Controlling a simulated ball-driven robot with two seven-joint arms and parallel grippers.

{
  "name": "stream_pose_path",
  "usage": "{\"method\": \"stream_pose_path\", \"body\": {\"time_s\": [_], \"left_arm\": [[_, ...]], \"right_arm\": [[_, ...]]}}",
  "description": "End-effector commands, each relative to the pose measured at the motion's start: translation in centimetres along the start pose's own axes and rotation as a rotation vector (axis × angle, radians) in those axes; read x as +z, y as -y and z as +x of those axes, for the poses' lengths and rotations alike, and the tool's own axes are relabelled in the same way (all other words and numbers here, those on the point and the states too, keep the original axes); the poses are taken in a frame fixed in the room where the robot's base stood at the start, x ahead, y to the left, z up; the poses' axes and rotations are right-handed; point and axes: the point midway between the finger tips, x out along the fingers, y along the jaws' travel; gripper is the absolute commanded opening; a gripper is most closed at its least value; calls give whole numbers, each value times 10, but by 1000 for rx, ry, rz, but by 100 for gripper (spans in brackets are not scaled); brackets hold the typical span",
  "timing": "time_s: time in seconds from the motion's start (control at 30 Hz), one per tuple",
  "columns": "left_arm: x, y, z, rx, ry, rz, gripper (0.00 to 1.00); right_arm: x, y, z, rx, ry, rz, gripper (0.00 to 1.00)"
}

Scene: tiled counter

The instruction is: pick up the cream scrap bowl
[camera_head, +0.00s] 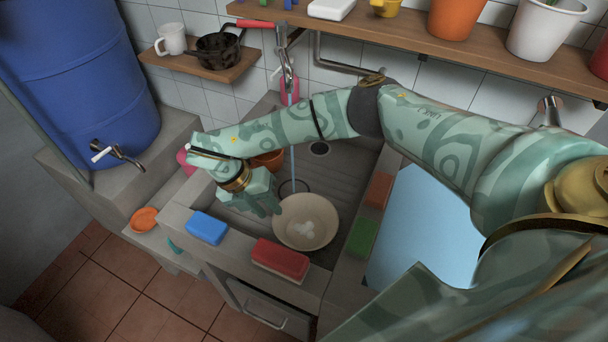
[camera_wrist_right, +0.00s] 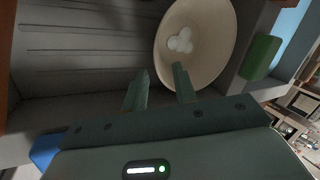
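The cream scrap bowl (camera_head: 318,236) sits in the grey sink basin, near its front right corner, with several small white lumps inside. It also shows at the top of the right wrist view (camera_wrist_right: 213,70). My right gripper (camera_head: 277,208) is at the bowl's left edge in the head view. In the right wrist view its two fingers (camera_wrist_right: 161,82) are apart. One finger overlaps the bowl's inside and the other is outside the rim. I cannot tell whether either touches the bowl. My left gripper is not in view.
A blue sponge (camera_head: 207,228), a red block (camera_head: 280,259), a green block (camera_head: 362,238) and a brown-red block (camera_head: 379,190) lie on the sink's edges. A faucet (camera_head: 285,65) stands behind the basin.

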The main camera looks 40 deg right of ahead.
Motion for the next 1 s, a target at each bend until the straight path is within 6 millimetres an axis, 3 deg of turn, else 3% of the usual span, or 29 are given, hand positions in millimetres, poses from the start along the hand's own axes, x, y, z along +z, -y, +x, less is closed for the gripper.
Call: {"method": "stream_pose_path", "body": {"time_s": [0.27,0.5,0.73,0.77,0.87,1.0], "left_arm": [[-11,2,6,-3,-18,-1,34],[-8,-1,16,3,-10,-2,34],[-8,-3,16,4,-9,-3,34],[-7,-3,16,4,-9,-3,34],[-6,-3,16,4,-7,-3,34],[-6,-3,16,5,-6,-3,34]], "right_arm": [[-1,-1,23,-1,-1,-1,28],[-1,-3,62,-2,-2,0,28],[0,-2,64,2,1,0,28],[0,-2,64,2,1,0,25],[0,-2,64,1,1,0,0],[0,-2,63,1,1,0,0]]}}
